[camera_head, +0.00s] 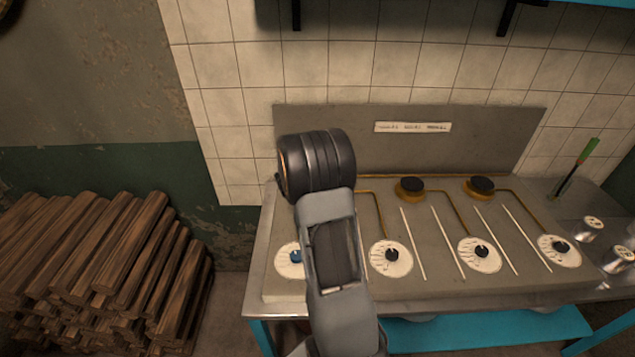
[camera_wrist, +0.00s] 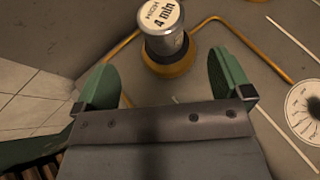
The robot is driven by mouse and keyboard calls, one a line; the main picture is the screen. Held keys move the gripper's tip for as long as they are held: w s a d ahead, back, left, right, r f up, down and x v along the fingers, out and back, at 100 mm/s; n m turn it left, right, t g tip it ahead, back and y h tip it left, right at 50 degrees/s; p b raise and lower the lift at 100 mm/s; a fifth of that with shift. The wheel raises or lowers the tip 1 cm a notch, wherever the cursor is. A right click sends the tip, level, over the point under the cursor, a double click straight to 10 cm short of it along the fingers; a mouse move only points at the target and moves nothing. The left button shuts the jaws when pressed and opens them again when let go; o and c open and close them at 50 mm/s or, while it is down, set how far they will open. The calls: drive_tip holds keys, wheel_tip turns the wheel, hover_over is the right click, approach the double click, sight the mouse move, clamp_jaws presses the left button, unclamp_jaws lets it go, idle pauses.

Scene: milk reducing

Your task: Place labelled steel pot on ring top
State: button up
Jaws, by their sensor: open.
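A small steel pot (camera_wrist: 168,43) with a white lid label reading "HIGH 4 min" (camera_wrist: 161,14) shows at the top of the wrist view. It appears to stand on a ring top with a brass-coloured base (camera_wrist: 168,69). My gripper (camera_wrist: 162,64) is open, its two green fingers apart on either side and nearer the camera than the pot. The fingers do not touch the pot. In the head view my arm hides this pot, its ring and my fingers.
Two bare dark ring tops (camera_head: 410,186) (camera_head: 481,186) sit on the stove (camera_head: 340,285). Dials (camera_head: 391,258) line its front. Two more labelled steel pots (camera_head: 588,231) (camera_head: 617,262) and a green-handled tool (camera_head: 587,152) are at right. Stacked logs (camera_head: 100,260) lie left.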

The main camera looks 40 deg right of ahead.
drive_tip(key=w+a+r+n+t+y, duration=0.3)
drive_tip(key=w+a+r+n+t, duration=0.1)
drive_tip(key=a+r+n, duration=0.3)
drive_tip(key=s+a+r+n+t+y, duration=0.15)
drive_tip(key=a+n+y, duration=0.25)
drive_tip(key=a+n, duration=0.55)
drive_tip(key=s+a+r+n+t+y, duration=0.1)
drive_tip(key=a+r+n+t+y, duration=0.2)
drive_tip(key=a+n, duration=0.7)
drive_tip(key=s+a+f+n+g+y, duration=0.1)
drive_tip(key=s+a+n+g, duration=0.2)
drive_tip(key=s+n, duration=0.7)
drive_tip(key=s+a+f+n+g+y, duration=0.1)
drive_tip(key=s+a+n+g, duration=0.3)
drive_tip(key=s+n, duration=0.6)
drive_tip(key=n+g, duration=0.1)
drive_tip(key=n, duration=0.3)
drive_tip(key=shift+s, duration=0.3)
drive_tip(key=shift+r, duration=0.1)
drive_tip(key=shift+c, duration=0.3)
